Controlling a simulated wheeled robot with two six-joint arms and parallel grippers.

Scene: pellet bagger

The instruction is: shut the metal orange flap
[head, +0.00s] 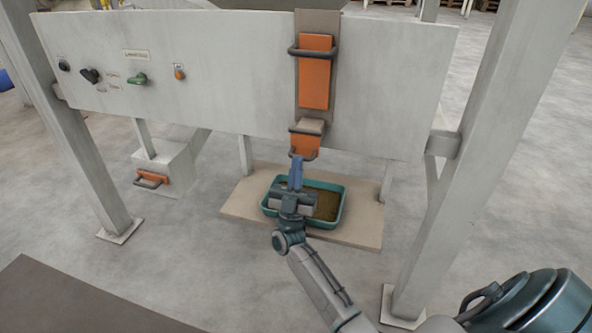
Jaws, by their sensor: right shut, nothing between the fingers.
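A grey metal panel carries a brown-grey chute (318,22) with a long orange plate (314,82) and a dark bar handle at its top. Below it, at the chute's lower end, is a small orange flap (305,146) with a dark handle along its lower edge. It looks tilted outward, but how far it stands open is hard to tell. My right gripper (296,163) is shut and empty, its blue fingers pointing at the flap's handle; whether they touch is unclear. My left gripper is out of view.
A teal tray (342,207) of brownish pellets sits on a beige board (240,205) under the chute, partly behind my gripper. A grey box with an orange handled piece (154,178) stands left. Grey posts (455,170) flank the panel. A dark surface (70,300) fills the lower left.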

